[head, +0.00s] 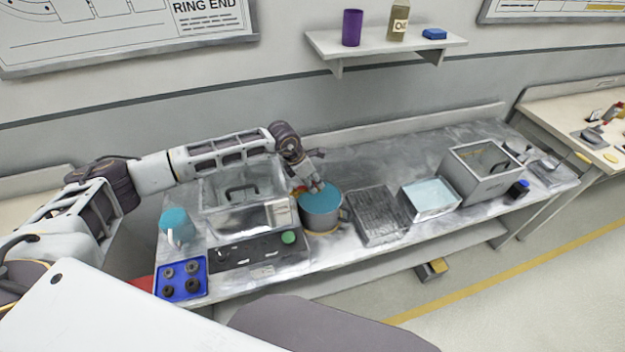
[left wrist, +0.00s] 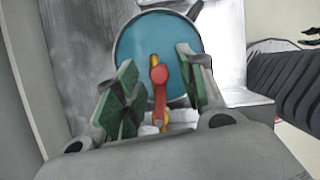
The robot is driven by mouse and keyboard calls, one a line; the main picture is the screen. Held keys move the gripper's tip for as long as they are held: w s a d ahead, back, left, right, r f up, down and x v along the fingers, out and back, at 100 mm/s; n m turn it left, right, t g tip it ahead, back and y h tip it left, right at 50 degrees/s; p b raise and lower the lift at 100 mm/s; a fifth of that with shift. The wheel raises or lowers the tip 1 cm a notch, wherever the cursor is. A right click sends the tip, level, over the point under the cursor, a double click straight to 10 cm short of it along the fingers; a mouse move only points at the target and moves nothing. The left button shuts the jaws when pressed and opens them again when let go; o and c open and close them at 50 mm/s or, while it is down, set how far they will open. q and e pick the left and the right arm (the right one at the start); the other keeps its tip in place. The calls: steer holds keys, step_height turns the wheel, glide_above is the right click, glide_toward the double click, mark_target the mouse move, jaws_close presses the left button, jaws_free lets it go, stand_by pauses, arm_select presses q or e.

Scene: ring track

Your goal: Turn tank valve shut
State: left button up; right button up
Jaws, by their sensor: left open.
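A red valve handle (left wrist: 159,92) with yellow-orange parts shows in the left wrist view. It lies between the green-padded fingers of my left gripper (left wrist: 158,90), with gaps on both sides. A round vessel with teal liquid (left wrist: 158,45) is beyond it. In the head view, my left gripper (head: 312,186) is above the left rim of that grey pot (head: 322,218), beside the metal tank (head: 240,216) with a handled lid. My right gripper is out of view.
A control panel with a green button (head: 288,237) fronts the tank. A teal-topped jug (head: 175,226) and a blue tray (head: 182,279) with several rings stand left. A wire rack (head: 376,215), a basin (head: 430,212) and a grey box (head: 482,182) stand right.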

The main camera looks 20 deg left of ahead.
arm_select(q)
steer(key=shift+c, duration=0.5)
jaws_close()
steer(key=shift+s+d+f+m+g+b, duration=0.2)
steer(key=shift+s+m+g+b, duration=0.15)
steer(key=shift+m+b, duration=0.6)
steer(key=shift+s+m+g+h+b, duration=0.5)
steer(key=shift+s+m+b, duration=0.3)
steer(key=shift+m+b, duration=0.6)
steer(key=shift+o, duration=0.5)
jaws_free()
steer(key=shift+r, duration=0.15)
steer(key=shift+r, duration=0.15)
